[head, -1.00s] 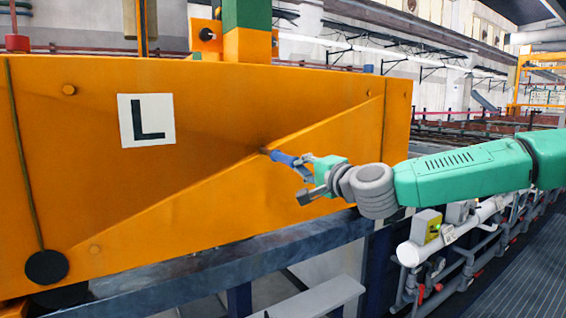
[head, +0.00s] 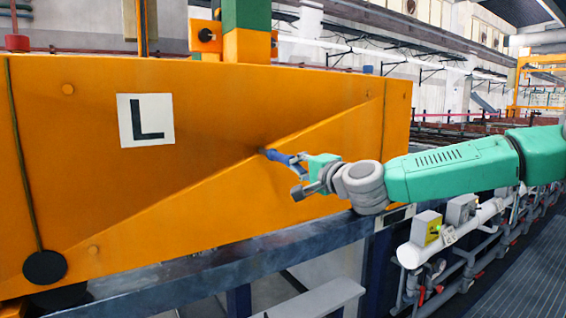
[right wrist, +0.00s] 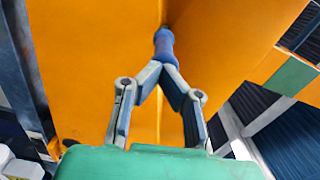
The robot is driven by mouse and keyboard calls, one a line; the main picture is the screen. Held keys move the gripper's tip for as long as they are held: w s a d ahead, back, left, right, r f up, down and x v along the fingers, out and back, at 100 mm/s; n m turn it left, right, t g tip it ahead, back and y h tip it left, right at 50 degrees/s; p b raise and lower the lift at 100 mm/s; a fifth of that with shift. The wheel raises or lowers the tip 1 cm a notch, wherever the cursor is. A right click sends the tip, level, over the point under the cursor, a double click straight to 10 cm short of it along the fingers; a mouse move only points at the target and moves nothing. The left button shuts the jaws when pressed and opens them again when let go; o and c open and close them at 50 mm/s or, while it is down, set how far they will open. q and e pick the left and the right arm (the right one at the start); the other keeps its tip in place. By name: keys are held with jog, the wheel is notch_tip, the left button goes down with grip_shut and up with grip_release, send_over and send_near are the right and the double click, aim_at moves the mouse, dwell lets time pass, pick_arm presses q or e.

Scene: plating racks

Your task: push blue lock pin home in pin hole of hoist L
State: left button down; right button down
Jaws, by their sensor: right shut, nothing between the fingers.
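The blue lock pin (head: 271,155) sticks out of the pin hole in the orange hoist L (head: 100,200), on the slanted crease right of the "L" plate (head: 146,120). Its inner end is inside the hoist, and the hole itself is mostly hidden. My right gripper (head: 284,161) is shut and empty, its closed fingertips at the outer end of the pin. In the right wrist view the fingertips (right wrist: 164,69) meet at the base of the pin (right wrist: 164,43), in line with it. My left gripper is not in view.
A grey steel beam (head: 210,262) runs under the hoist. White pipes and valve boxes (head: 425,229) stand at the lower right below my arm. The space in front of the hoist's left part is clear.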

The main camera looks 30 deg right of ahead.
aim_at(285, 161)
jog(key=shift+w+d, duration=0.1)
jog(key=shift+w, duration=0.4)
jog(key=shift+w+a+b, duration=0.15)
jog(key=shift+w+b, duration=0.25)
jog(key=shift+w, duration=0.8)
jog(key=shift+w+a+b, duration=0.1)
jog(key=shift+w+b, duration=0.25)
jog(key=shift+w, duration=0.85)
jog(key=shift+s, duration=0.1)
jog(key=shift+s+d, duration=0.1)
jog(key=shift+s, duration=1.25)
jog(key=shift+s+d, duration=0.1)
jog(key=shift+s, duration=0.15)
jog(key=s+d, duration=0.1)
jog(key=s, duration=1)
jog(key=shift+s, duration=0.25)
